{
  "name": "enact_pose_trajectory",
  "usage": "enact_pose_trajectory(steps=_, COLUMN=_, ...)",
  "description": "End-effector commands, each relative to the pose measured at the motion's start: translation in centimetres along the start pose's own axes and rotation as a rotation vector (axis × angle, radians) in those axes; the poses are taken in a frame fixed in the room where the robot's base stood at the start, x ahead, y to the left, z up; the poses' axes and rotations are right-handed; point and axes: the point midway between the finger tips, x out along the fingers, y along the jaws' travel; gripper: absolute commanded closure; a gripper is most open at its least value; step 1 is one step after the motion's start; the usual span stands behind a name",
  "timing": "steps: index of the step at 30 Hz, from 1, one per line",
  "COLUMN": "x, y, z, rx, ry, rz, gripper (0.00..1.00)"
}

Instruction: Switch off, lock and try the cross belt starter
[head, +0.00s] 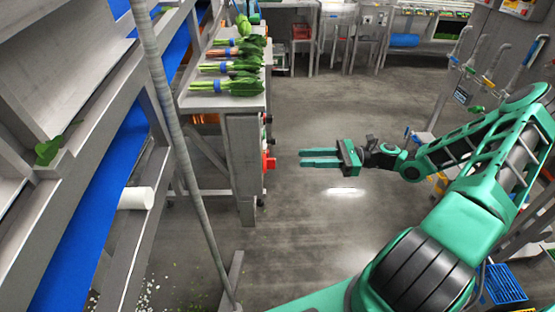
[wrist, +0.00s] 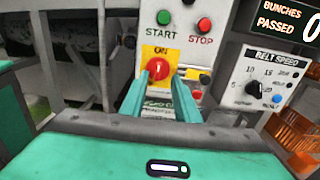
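The starter box in the wrist view has a green START button (wrist: 163,17) and a red STOP button (wrist: 204,25). Below them is a red rotary switch (wrist: 159,70) on a yellow plate (wrist: 160,53) marked ON; the knob's lower part is partly hidden by my fingers. In the head view a red part of the starter (head: 269,161) shows on the side of the grey post. My gripper (head: 305,157) is open and empty, its fingers level and pointing left at the post, with a clear gap to it. In the wrist view its fingertips (wrist: 164,82) appear just below the knob.
A belt speed dial box (wrist: 265,80) and a bunch counter display (wrist: 290,18) are right of the starter. A bench (head: 215,98) holding bunches of greens tops the post. A slanted pole (head: 178,140) and blue belt (head: 105,200) stand left. The floor around my gripper is clear.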

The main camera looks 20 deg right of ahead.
Motion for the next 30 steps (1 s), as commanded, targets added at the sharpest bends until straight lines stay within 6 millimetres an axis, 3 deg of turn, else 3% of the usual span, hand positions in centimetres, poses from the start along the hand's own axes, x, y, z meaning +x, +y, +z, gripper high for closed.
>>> enact_pose_trajectory(steps=15, x=8.3, y=0.1, z=-0.1, rx=-0.001, ry=0.002, rz=0.004, gripper=0.71)
enact_pose_trajectory(steps=21, x=9.6, y=0.1, z=-0.1, rx=-0.001, ry=0.003, rz=0.003, gripper=0.71)
enact_pose_trajectory(steps=30, x=9.8, y=0.1, z=-0.1, rx=-0.001, ry=0.004, rz=0.002, gripper=0.71)
